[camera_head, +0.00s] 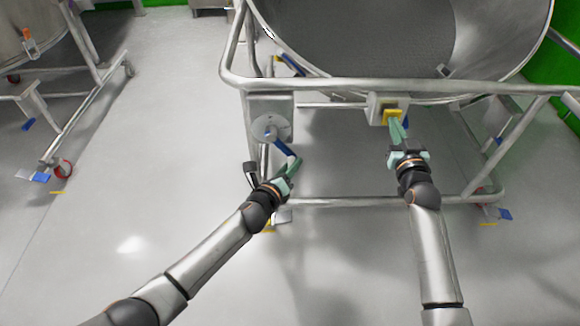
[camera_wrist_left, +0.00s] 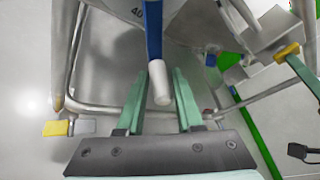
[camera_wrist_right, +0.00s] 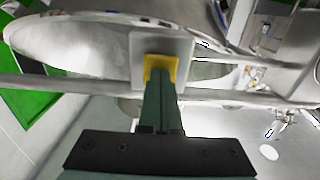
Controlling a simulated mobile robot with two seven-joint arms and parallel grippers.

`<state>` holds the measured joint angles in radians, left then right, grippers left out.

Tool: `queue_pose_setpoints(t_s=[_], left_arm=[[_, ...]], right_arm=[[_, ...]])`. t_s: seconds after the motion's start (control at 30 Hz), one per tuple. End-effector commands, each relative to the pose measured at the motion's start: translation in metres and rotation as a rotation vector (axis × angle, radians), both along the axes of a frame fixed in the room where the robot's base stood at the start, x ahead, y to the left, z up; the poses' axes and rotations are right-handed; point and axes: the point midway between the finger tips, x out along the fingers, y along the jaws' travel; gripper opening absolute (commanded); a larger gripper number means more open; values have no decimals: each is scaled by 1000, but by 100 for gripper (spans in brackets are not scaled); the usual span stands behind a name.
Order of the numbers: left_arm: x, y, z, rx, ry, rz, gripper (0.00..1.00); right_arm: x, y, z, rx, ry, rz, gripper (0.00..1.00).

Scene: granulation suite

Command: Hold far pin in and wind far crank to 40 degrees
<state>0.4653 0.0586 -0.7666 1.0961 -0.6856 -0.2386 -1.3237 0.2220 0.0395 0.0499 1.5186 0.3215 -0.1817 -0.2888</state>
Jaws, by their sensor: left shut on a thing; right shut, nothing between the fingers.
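The crank has a blue arm (camera_head: 284,148) that runs from a round grey dial plate (camera_head: 264,128) on the bin frame down to the right. Its pale handle (camera_wrist_left: 160,85) shows between the fingers in the left wrist view. My left gripper (camera_head: 293,166) is shut on this handle, and its fingers partly hide it in the head view. The yellow pin (camera_head: 393,116) sits on a grey block under the frame's rail. My right gripper (camera_head: 397,128) is shut and empty, its fingertips at the pin's face. In the right wrist view the tips overlap the yellow pin (camera_wrist_right: 160,64); contact looks likely.
A large steel bin (camera_head: 350,40) rests in the tubular frame (camera_head: 440,86) above both grippers. A lower crossbar (camera_head: 350,202) runs behind my forearms. Another wheeled vessel frame (camera_head: 85,115) stands at the left. The grey floor between is clear.

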Motion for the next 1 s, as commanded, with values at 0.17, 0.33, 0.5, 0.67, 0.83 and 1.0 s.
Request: queue_pose_setpoints(t_s=[0.17,0.33,0.5,0.67,0.83,1.0], left_arm=[[3,1,2,5,-7,2,0],[3,1,3,5,-8,3,0],[3,3,2,5,-8,3,0],[3,7,0,6,-7,5,0],[4,12,-2,7,-6,9,0],[4,16,-5,10,-4,12,0]], right_arm=[[1,1,3,0,-8,1,0],[1,1,4,0,-9,1,0],[1,1,4,0,-10,1,0],[1,1,4,0,-10,1,0],[1,0,4,0,-10,0,0],[1,0,4,-1,-10,-1,0]])
